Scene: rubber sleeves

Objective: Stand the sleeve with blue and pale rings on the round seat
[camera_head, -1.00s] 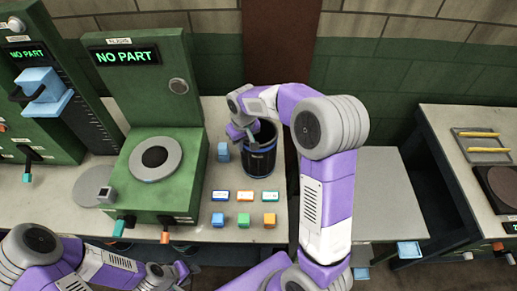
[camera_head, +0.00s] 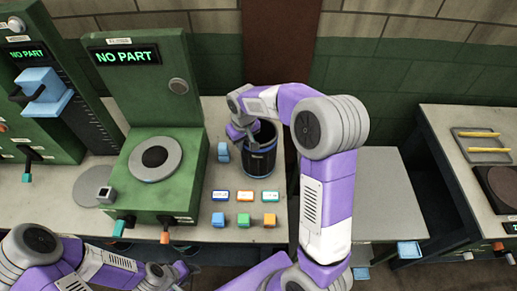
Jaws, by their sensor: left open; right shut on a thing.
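The round seat (camera_head: 155,158) is a pale grey disc with a dark centre on the green machine, and nothing stands on it. A small blue piece with a pale band (camera_head: 222,152) is on the bench between the seat and a black bin; it may be the ringed sleeve, but it is too small to be sure. My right gripper (camera_head: 248,136) points down at the left rim of the bin. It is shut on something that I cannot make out. My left gripper (camera_head: 184,270) is open and low in front of the bench, away from the seat.
The black bin (camera_head: 261,163) stands right of the green machine (camera_head: 187,130), whose screen reads NO PART. Several coloured blocks (camera_head: 243,220) and cards (camera_head: 245,197) lie at the front. Another machine (camera_head: 50,130) is at the left. A grey side table (camera_head: 385,185) at the right is clear.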

